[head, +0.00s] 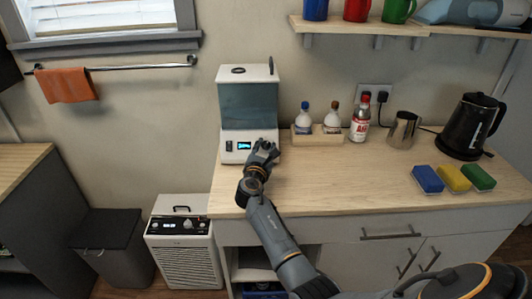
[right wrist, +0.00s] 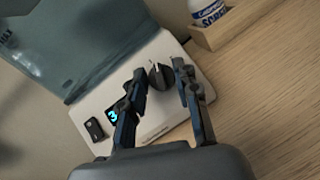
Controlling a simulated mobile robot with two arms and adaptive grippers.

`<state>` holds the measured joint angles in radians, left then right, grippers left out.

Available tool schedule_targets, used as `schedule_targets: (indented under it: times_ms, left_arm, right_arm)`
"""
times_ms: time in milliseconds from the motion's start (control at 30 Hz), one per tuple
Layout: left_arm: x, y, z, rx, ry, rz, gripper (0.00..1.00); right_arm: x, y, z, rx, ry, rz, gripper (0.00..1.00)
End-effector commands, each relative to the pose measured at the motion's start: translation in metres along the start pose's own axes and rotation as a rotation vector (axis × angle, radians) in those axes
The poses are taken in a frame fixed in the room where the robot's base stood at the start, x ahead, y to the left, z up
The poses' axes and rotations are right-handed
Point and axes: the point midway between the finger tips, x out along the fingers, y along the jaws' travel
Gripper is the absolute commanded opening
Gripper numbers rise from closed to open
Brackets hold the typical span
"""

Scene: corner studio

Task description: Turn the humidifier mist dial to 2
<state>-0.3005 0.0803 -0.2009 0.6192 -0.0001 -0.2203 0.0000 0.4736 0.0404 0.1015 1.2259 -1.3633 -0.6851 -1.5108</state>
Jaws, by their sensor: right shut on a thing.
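The humidifier (head: 248,105), a white unit with a translucent grey-blue tank, stands on the wooden counter against the wall. Its front panel has a small lit display (head: 244,146) and a dark switch (right wrist: 94,128). In the right wrist view the display (right wrist: 112,116) is partly behind a finger; its cyan digit looks like a 3. The dark mist dial (right wrist: 160,77) lies between the fingertips of my right gripper (right wrist: 161,72), which is shut on it. In the head view my right gripper (head: 264,152) covers the dial. My left gripper is not in view.
A wooden caddy (head: 308,138) with two bottles stands just right of the humidifier. Further right are a red-labelled bottle (head: 360,120), a metal pitcher (head: 402,130), a black kettle (head: 470,127) and sponges (head: 453,178). The counter's front middle (head: 340,185) is clear.

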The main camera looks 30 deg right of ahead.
Motion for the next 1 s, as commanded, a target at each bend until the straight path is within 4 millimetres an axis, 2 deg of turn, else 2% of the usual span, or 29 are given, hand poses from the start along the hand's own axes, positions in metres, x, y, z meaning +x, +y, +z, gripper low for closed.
schedule_targets:
  times_ms: [100,400,700,1000]
  left_arm:
    - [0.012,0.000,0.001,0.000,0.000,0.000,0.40]
    - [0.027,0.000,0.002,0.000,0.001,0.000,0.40]
    - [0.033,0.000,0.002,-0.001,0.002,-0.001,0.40]
    - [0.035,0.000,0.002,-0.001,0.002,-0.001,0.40]
  right_arm:
    - [0.000,0.002,-0.003,0.092,-0.001,-0.065,0.00]
    - [0.001,0.004,-0.001,0.310,0.001,-0.226,0.00]
    - [0.001,0.005,0.000,0.467,0.001,-0.344,0.00]
    - [0.001,0.005,0.001,0.541,0.002,-0.397,0.00]
